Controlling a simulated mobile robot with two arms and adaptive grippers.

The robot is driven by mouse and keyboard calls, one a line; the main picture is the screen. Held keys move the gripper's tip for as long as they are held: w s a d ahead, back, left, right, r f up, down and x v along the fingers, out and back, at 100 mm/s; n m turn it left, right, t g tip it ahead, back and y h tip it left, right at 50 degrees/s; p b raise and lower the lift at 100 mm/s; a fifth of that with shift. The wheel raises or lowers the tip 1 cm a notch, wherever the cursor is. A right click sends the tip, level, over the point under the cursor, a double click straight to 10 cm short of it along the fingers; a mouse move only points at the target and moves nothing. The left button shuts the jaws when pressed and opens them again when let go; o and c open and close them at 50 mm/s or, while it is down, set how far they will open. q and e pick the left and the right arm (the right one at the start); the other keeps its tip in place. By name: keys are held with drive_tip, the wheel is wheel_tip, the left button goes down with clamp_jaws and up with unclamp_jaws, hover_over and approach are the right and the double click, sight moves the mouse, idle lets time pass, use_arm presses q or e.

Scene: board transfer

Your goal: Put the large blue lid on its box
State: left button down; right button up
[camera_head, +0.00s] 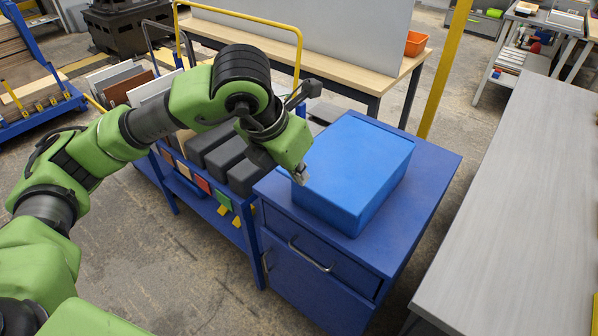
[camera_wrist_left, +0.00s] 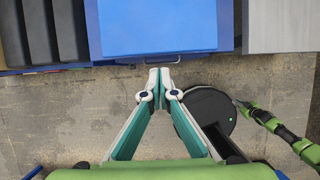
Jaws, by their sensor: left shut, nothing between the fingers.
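A large blue box (camera_head: 340,204) stands on the blue cabinet (camera_head: 436,172). A flat, lighter blue lid-like top (camera_head: 358,155) covers it and lies level; I cannot make out a seam between lid and box. The top also shows in the left wrist view (camera_wrist_left: 157,25). My left gripper (camera_head: 301,176) points down beside the box's left front edge. In the left wrist view its fingertips (camera_wrist_left: 160,77) are together, empty, just short of the cabinet front. My right arm shows at the right of that view, and its gripper (camera_wrist_left: 243,106) is too small to read.
A cart with dark grey blocks (camera_head: 220,155) stands left of the cabinet. A wooden-topped bench (camera_head: 350,78) with an orange bin (camera_head: 416,43) is behind. A yellow post (camera_head: 446,68) rises behind the box. A long grey table (camera_head: 530,205) is at right, across a gap.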

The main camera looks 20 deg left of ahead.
use_arm(q)
drive_tip(key=shift+w+d+f+b, duration=0.4)
drive_tip(key=shift+w+f+b, duration=0.3)
drive_tip(key=shift+w+f, duration=0.45)
drive_tip(key=shift+w+d+f+b, duration=0.35)
drive_tip(key=shift+w+f+b, duration=0.4)
drive_tip(key=shift+w+f, duration=0.35)
drive_tip(key=shift+w+d+f+b, duration=0.4)
drive_tip(key=shift+w+f+b, duration=0.3)
drive_tip(key=shift+w+f, duration=0.45)
drive_tip(key=shift+s+f, duration=0.1)
drive_tip(key=shift+s, duration=0.1)
drive_tip(key=shift+s+a+b, duration=0.2)
drive_tip(key=shift+s+b, duration=0.05)
drive_tip(key=shift+s, duration=0.35)
drive_tip(key=shift+s+a+b, duration=0.2)
drive_tip(key=shift+s, duration=0.35)
wheel_tip(320, 180, up, 7)
drive_tip(key=p, duration=0.3)
hover_over(314, 190)
drive_tip(key=shift+s+a, duration=0.2)
drive_tip(key=shift+s, duration=0.15)
